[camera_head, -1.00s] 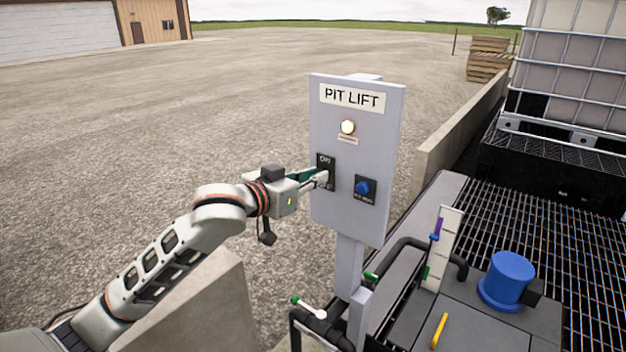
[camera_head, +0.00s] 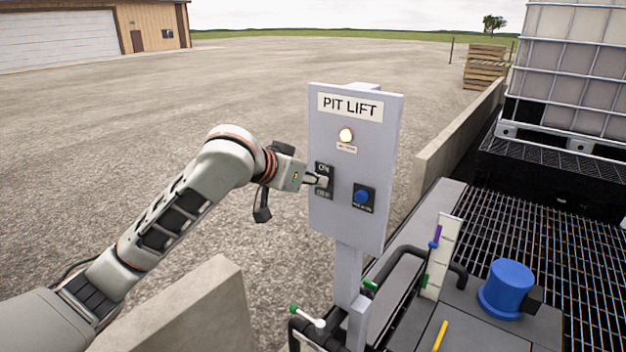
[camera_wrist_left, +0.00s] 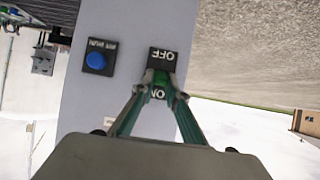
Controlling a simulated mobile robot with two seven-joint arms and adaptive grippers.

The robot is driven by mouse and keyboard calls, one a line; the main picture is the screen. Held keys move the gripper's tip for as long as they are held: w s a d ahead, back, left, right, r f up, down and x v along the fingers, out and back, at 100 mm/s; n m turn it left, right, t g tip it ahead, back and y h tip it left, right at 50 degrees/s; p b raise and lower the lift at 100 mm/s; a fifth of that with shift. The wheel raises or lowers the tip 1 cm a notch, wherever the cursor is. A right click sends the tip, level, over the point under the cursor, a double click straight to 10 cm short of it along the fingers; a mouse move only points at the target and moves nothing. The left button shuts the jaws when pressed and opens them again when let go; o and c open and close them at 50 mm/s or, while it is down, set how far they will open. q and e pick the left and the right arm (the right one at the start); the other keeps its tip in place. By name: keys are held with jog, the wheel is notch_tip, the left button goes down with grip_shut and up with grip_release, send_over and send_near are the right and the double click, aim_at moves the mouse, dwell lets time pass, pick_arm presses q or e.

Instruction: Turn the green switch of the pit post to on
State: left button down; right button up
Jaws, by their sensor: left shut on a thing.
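The grey pit post panel (camera_head: 350,225), labelled PIT LIFT, stands upright in front of me. Its switch has a black plate (camera_head: 325,168) with ON above and OFF below; the plate also shows upside down in the left wrist view (camera_wrist_left: 163,55). My left gripper (camera_head: 318,180) reaches in from the left, at the plate. In the left wrist view its fingers (camera_wrist_left: 160,80) close around the green switch in the plate's middle. The fingers largely hide the switch, so its exact angle is unclear. My right gripper is not in view.
A lit lamp (camera_head: 346,135) sits above the switch. A blue knob (camera_head: 362,197) on its own black plate is at the right. Black pipes (camera_head: 405,245), a blue cap (camera_head: 508,280) and a concrete wall (camera_head: 190,310) lie nearby. Open gravel (camera_head: 90,130) spreads left.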

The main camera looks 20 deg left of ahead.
pick_arm(q)
jog(key=shift+r, duration=0.15)
jog(key=c, duration=2)
grip_release()
jog(key=shift+w, duration=0.1)
jog(key=v, duration=1.2)
jog(key=d+f+n+h, duration=0.1)
jog(key=d+f, duration=0.1)
jog(key=f, duration=1.4)
jog(key=d+f, duration=0.3)
jog(key=f, duration=1.2)
jog(key=s+a+f+y, duration=0.1)
jog(key=s+f, duration=0.7)
jog(key=s+a+f+y, duration=0.1)
jog(key=s+f, duration=0.7)
jog(key=s+a+f+m+y, duration=0.1)
jog(key=s+a+f, duration=0.1)
jog(key=s+f, duration=0.6)
jog(key=shift+s+a+g, duration=0.1)
jog(key=shift+g, duration=0.3)
